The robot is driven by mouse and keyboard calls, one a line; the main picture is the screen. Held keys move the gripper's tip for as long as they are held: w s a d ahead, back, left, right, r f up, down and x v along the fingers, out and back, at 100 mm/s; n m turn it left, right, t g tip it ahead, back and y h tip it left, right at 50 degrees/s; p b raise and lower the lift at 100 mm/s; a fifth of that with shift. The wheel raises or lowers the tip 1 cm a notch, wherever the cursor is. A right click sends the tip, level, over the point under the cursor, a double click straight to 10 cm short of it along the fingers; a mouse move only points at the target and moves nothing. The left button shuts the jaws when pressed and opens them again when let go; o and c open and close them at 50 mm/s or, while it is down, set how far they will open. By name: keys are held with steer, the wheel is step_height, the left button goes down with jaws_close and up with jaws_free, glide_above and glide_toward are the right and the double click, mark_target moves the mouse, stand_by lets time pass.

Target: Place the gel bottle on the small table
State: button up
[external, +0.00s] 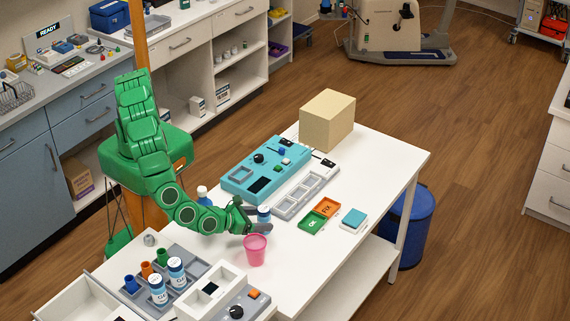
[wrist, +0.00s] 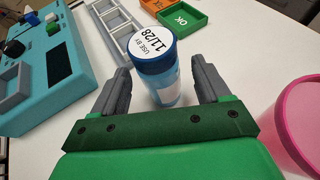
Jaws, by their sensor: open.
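My gripper (external: 256,212) is open over the white table (external: 385,170). Between its fingers (wrist: 163,75) stands a small bottle with a blue lid (wrist: 154,48), marked "USE BY 11/28", also seen in the external view (external: 264,214). Gaps show between the fingers and this bottle. Another bottle, blue with a white cap (external: 202,193), is partly hidden behind my arm. I cannot tell which one is the gel bottle, or which surface is the small table.
A pink cup (external: 255,250) stands close beside my gripper, at right in the wrist view (wrist: 300,120). A teal device (external: 262,170), grey compartment strip (external: 305,190), green and orange trays (external: 314,222) and beige block (external: 327,118) occupy the table. Its right end is clear.

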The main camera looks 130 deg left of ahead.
steer(key=v, duration=0.8)
steer(key=shift+s+d+r, duration=0.1)
steer(key=shift+d, duration=0.05)
